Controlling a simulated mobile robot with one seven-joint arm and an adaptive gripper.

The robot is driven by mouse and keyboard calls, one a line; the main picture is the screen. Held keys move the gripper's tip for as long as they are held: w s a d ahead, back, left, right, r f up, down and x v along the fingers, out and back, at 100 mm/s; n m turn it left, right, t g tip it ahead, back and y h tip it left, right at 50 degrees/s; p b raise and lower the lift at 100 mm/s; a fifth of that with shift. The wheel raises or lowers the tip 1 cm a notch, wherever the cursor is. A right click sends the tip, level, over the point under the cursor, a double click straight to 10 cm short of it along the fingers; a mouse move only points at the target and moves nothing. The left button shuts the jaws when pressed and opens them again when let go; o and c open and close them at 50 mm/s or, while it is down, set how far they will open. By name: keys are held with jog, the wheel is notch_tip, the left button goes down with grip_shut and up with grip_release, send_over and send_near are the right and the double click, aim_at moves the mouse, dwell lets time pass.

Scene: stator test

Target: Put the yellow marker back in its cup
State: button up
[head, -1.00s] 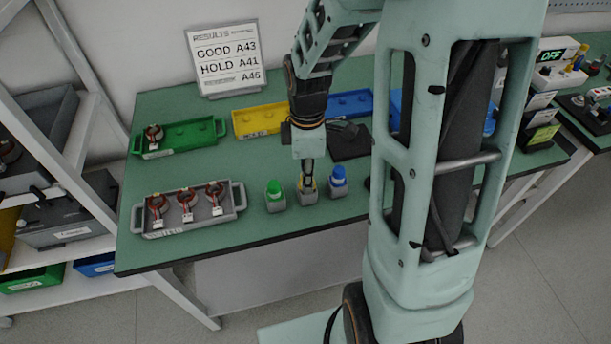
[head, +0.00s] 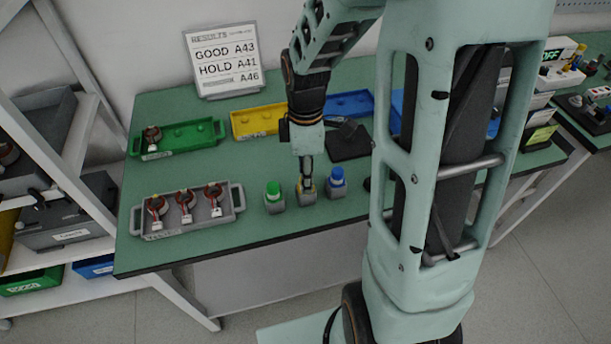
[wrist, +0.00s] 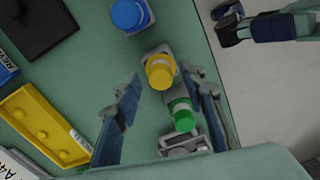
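The yellow marker (wrist: 160,72) stands in the middle grey cup (head: 307,197), its cap upward, in the wrist view. In the head view my gripper (head: 306,184) is directly above that cup and hides most of the marker. In the wrist view my gripper (wrist: 166,84) has its two fingers wide apart, with the yellow cap near the gap between their tips. No contact with the marker is visible there. The green marker (head: 273,188) and the blue marker (head: 337,175) stand in grey cups on either side.
A grey tray (head: 226,213) with red-wound stators lies left of the cups. Green (head: 187,147), yellow (head: 247,132) and blue (head: 350,114) trays lie behind, with a dark plate (head: 345,149) and a results sign (head: 224,86). The table's front edge is close to the cups.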

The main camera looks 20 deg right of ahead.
notch_tip(320, 180, up, 11)
jog(key=shift+p, duration=0.4)
